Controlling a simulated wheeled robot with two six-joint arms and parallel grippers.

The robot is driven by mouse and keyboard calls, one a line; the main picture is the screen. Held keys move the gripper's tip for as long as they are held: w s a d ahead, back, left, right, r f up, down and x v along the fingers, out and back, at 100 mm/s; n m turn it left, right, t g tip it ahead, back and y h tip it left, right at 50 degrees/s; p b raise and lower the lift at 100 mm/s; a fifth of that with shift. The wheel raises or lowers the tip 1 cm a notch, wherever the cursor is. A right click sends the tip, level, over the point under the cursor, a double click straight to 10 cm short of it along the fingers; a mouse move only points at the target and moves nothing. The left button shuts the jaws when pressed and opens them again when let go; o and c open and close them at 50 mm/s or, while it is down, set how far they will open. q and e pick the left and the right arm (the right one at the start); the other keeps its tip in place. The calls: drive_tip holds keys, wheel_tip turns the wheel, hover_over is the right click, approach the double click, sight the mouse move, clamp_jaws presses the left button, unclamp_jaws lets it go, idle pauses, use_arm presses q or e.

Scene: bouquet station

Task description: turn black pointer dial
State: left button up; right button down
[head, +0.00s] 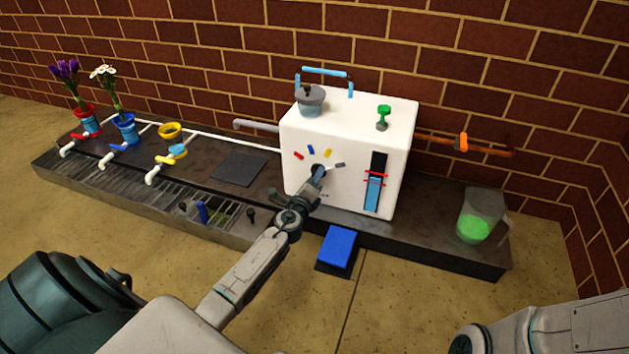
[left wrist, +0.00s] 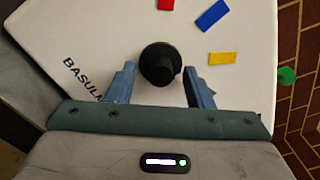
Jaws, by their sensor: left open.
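The black pointer dial (left wrist: 160,62) is on the front of a white box-shaped machine (head: 300,135). In the head view the dial (head: 316,169) is partly hidden by my left gripper (head: 319,178). In the left wrist view my left gripper (left wrist: 159,78) is open, with one blue-grey finger on each side of the dial and gaps between fingers and dial. Red (left wrist: 166,4), blue (left wrist: 211,15) and yellow (left wrist: 223,58) marks are spaced around the dial. A grey mark (head: 340,165) shows in the head view. I cannot tell which way the pointer faces. My right gripper is out of view.
A blue pedal (head: 338,245) lies in front of the machine. A jug with green liquid (head: 474,228) stands at the right. A level gauge with red markers (head: 375,180) is right of the dial. Vases with flowers (head: 124,128) stand far left.

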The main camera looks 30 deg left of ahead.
use_arm(q)
drive_tip(key=shift+w, duration=0.25)
drive_tip(key=c, duration=1)
